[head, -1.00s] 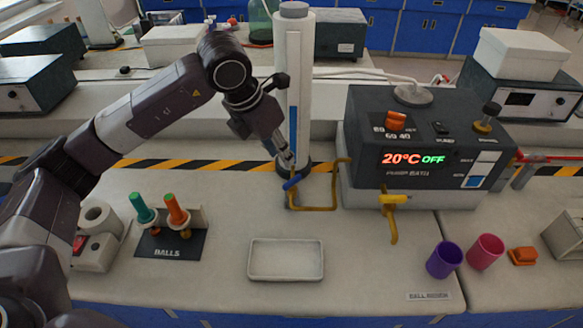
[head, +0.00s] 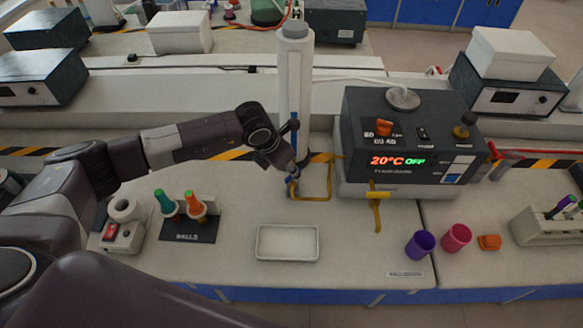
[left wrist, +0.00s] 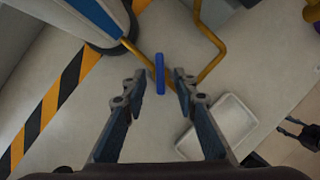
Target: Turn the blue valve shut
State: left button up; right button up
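The blue valve handle (left wrist: 160,74) is a short bar on a yellow pipe (left wrist: 209,66) beside the white column (head: 295,85). In the left wrist view it lies lengthwise between the two fingertips, with a gap on each side. In the head view the handle (head: 291,189) is small and partly hidden by my gripper. My left gripper (head: 297,173) points down at it from above; its open fingers (left wrist: 158,84) also show in the left wrist view. I cannot tell the exact height gap.
A bath unit (head: 410,140) reading 20°C OFF stands right of the pipe, with a yellow tap (head: 377,196). A white tray (head: 288,258) lies in front. Green and orange-topped holders (head: 190,205) stand left; purple (head: 420,244) and pink (head: 456,237) cups stand right.

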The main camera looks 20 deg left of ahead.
pick_arm(q)
jog(key=shift+x, duration=1.05)
grip_shut()
